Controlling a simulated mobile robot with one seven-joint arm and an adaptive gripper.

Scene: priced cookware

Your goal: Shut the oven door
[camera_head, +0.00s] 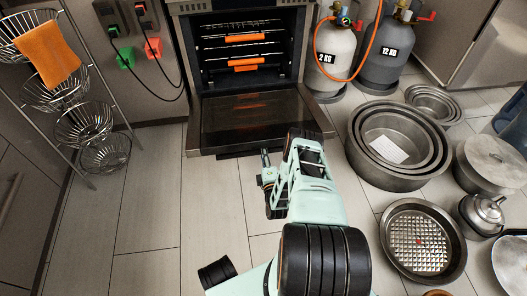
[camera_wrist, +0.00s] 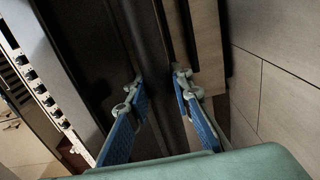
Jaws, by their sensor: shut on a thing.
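The oven (camera_head: 243,50) stands at the back with its dark glass door (camera_head: 240,112) folded down, close to level, above the floor. Its racks and orange-edged grips show inside. My gripper (camera_head: 265,158) is at the door's front edge, right of its middle. In the wrist view, the blue-padded fingers (camera_wrist: 158,88) stand on either side of the dark door edge (camera_wrist: 165,55) and are shut on it.
Two gas cylinders (camera_head: 335,55) with an orange hose stand right of the oven. Nested round pans (camera_head: 397,145) and a round tray (camera_head: 422,245) lie on the floor at right. A wire basket rack (camera_head: 85,122) stands at left. Floor left of my arm is clear.

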